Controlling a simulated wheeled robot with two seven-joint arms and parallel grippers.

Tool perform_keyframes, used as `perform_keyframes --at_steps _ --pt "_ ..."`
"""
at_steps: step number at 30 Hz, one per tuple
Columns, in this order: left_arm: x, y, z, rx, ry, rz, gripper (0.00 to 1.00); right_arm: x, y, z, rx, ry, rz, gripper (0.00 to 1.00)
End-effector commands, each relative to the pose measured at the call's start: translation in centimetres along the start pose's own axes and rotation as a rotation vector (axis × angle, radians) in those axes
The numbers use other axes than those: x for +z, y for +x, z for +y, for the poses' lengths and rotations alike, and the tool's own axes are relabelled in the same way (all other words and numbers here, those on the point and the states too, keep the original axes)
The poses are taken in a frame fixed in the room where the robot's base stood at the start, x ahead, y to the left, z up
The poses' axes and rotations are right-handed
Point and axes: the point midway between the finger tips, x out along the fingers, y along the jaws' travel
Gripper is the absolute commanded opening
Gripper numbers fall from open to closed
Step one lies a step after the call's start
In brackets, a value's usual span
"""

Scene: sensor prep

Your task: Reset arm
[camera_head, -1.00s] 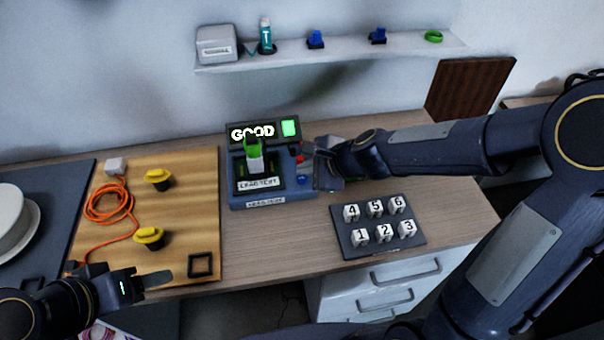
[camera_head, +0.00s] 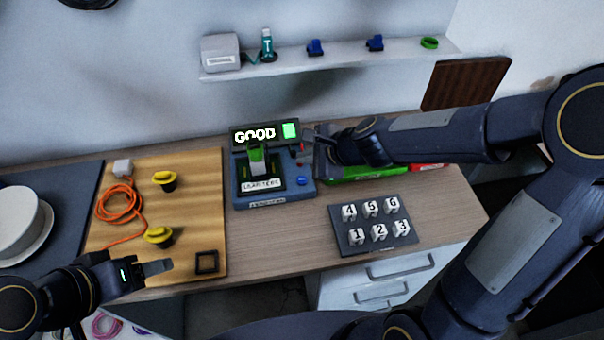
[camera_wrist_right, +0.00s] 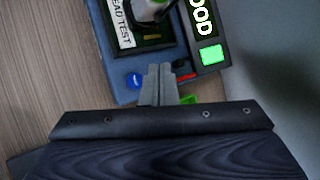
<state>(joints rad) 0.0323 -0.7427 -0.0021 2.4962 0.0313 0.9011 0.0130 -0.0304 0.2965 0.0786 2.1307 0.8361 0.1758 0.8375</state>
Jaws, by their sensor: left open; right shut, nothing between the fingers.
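The device's screen (camera_head: 254,135) reads GOOD beside a lit green square. A green and white piece (camera_head: 257,158) stands in the device. My left gripper (camera_head: 156,268) is at the lower left, empty, by the wooden board's front edge.
The wooden board (camera_head: 200,225) holds two yellow knobs (camera_head: 158,235) and an orange cable (camera_head: 121,203). A dark tray (camera_head: 356,245) holds numbered white blocks. A green object (camera_head: 365,174) lies behind my right arm. The shelf (camera_head: 330,62) is above. Bare tabletop (camera_head: 290,232) lies in front of the device.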

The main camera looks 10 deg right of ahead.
Motion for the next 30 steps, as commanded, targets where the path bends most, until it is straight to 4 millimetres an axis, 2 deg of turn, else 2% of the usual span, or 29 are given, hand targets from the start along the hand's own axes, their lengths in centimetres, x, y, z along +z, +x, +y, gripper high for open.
perform_keyframes --at_steps 22,26,30 --pt "0.1 0.1 0.0 0.000 0.000 0.000 0.58 0.0 -0.2 0.0 -0.002 -0.012 -0.002 0.00" --pt "0.1 0.1 0.0 0.000 0.000 0.000 0.58 0.5 -2.9 0.1 -0.011 -0.148 -0.021 0.00" --pt "0.1 0.1 0.0 0.000 0.000 0.000 0.58 1.2 -8.8 1.7 -0.015 -0.488 -0.041 0.00"
